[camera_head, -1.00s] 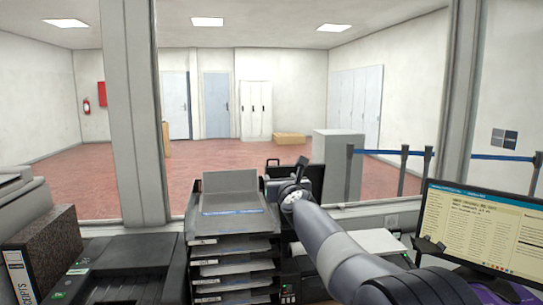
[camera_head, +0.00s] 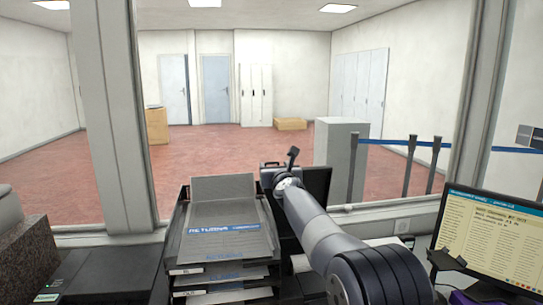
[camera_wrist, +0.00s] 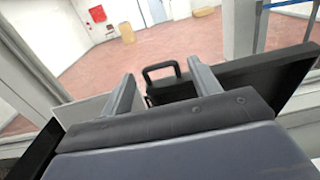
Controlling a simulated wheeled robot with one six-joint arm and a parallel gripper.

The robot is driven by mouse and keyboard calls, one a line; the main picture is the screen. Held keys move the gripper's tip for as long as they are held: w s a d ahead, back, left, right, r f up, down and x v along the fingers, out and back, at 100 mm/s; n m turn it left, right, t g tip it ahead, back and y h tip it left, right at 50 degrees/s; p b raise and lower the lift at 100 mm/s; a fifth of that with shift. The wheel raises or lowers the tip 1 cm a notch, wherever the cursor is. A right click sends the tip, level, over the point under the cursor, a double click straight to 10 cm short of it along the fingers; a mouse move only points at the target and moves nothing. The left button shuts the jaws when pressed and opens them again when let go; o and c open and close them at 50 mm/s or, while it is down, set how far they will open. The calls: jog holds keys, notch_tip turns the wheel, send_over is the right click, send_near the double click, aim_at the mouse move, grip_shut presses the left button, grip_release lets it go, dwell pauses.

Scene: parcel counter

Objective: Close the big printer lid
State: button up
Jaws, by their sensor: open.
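A dark upright panel (camera_head: 317,184), which looks like a raised printer lid, stands behind my arm near the window. A dark panel also shows at the right of the wrist view (camera_wrist: 262,75), angled beside the fingers. My gripper (camera_head: 291,158) is up in front of the window, near the panel's upper left edge. In the wrist view, my gripper (camera_wrist: 160,70) has its two fingers wide apart with nothing held between them. Much of the printer below is hidden by my arm, and I cannot tell whether a finger touches the panel.
A dark case with a handle (camera_wrist: 166,88) shows beyond the fingers. A stack of paper trays (camera_head: 222,232) stands left of my arm. A monitor (camera_head: 490,240) is at the right. A flat black machine (camera_head: 100,270) is at the left. The window frame (camera_head: 112,120) bounds the counter.

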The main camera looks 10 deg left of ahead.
jog(key=p+x, duration=0.3)
jog(key=x, duration=0.1)
jog(key=shift+w+r, duration=0.1)
jog(key=shift+r, duration=0.1)
jog(key=shift+w+a+f+p, duration=0.2)
jog(key=shift+w+a+p, duration=0.05)
jog(key=shift+w+p, duration=0.6)
jog(key=shift+s, duration=0.1)
jog(key=shift+c, duration=0.3)
